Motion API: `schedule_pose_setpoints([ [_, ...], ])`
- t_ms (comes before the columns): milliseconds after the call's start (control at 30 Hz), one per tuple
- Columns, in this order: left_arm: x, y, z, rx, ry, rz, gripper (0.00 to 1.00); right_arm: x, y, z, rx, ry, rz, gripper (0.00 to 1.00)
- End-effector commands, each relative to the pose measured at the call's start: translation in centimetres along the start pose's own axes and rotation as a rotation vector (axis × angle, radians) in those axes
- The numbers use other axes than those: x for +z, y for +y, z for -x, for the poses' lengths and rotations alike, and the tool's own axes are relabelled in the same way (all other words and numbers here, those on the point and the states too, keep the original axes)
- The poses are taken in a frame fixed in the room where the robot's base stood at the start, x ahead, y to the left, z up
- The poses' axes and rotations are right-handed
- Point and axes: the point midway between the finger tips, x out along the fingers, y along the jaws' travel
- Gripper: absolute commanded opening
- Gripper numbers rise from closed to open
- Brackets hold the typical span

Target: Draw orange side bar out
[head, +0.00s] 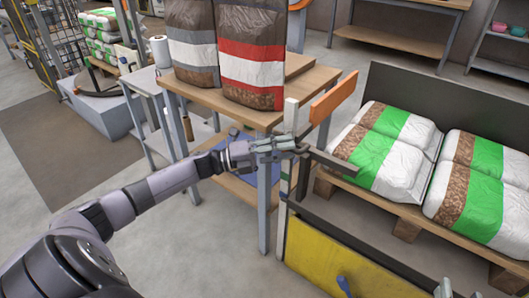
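The orange side bar (333,98) shows in the head view as a short, flat orange piece, slanting up to the right, beside the pale upright post (290,118) at the pallet's near left corner. My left gripper (299,147) reaches in from the left and is at this post, below the orange bar and apart from it. Its fingers overlap the post and the near end of a dark grey bar (335,163). Whether they touch or grip either one cannot be told.
White and green sacks (384,150) lie on a wooden pallet (407,218) at the right. A wooden table (208,97) with two large pellet bags stands behind my gripper. A yellow panel (335,262) is at the bottom. Open floor lies left.

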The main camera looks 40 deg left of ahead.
Motion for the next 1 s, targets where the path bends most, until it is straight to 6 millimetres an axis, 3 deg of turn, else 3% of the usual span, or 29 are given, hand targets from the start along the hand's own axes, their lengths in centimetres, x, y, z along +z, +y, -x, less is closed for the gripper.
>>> schedule_pose_setpoints([
  [300, 0.0, 0.2, 6.9, 0.007, -0.002, 0.002, 0.33, 0.0, 0.0, 0.0, 0.000, 0.000, 0.000, 0.40],
  [500, 0.0, 0.1, 9.7, 0.004, -0.001, 0.000, 0.33, 0.0, 0.0, 0.0, 0.001, 0.000, 0.000, 0.40],
  [1000, -0.1, -0.1, 10.5, 0.000, 0.000, 0.000, 0.33, 0.3, 0.0, -0.1, 0.001, -0.014, 0.000, 0.40],
])
